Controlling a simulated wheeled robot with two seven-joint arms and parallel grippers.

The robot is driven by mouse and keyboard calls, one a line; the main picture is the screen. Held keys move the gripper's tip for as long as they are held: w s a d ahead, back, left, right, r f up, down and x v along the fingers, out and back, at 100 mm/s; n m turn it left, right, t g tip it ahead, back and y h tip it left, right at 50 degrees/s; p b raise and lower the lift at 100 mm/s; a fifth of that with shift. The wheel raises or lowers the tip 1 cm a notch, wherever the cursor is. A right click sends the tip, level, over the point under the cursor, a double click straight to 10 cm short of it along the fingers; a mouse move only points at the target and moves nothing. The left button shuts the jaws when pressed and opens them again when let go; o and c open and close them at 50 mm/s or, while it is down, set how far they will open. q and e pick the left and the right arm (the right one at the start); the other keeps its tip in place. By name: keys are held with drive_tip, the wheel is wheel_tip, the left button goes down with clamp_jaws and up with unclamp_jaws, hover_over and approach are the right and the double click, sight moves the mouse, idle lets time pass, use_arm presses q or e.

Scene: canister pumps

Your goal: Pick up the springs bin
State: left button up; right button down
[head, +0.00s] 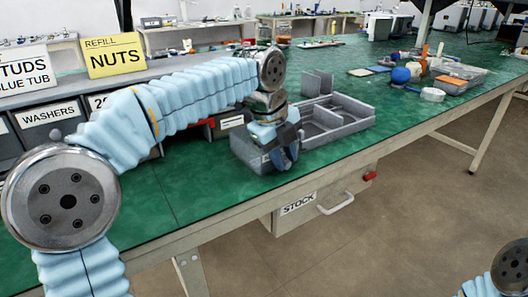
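A grey bin (246,152) stands on the green bench top near its front edge. Its front label is mostly covered by my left gripper, so I cannot read whether it says springs. My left gripper (287,158) points down at the right end of this bin, with its fingers at the bin's wall. From this angle I cannot tell whether the fingers are closed on the wall or only beside it. My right gripper is out of view; only part of my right arm shows in the bottom right corner.
A grey divided tray (335,118) sits right beside the bin. Labelled bins, one reading WASHERS (48,114), line the bench's back left under a NUTS sign (115,57). A STOCK drawer (300,205) hangs below the front edge. Tools and a parts tray (458,76) lie far right.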

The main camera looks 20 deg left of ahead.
use_arm(q)
drive_tip(key=shift+x, duration=0.9)
clamp_jaws()
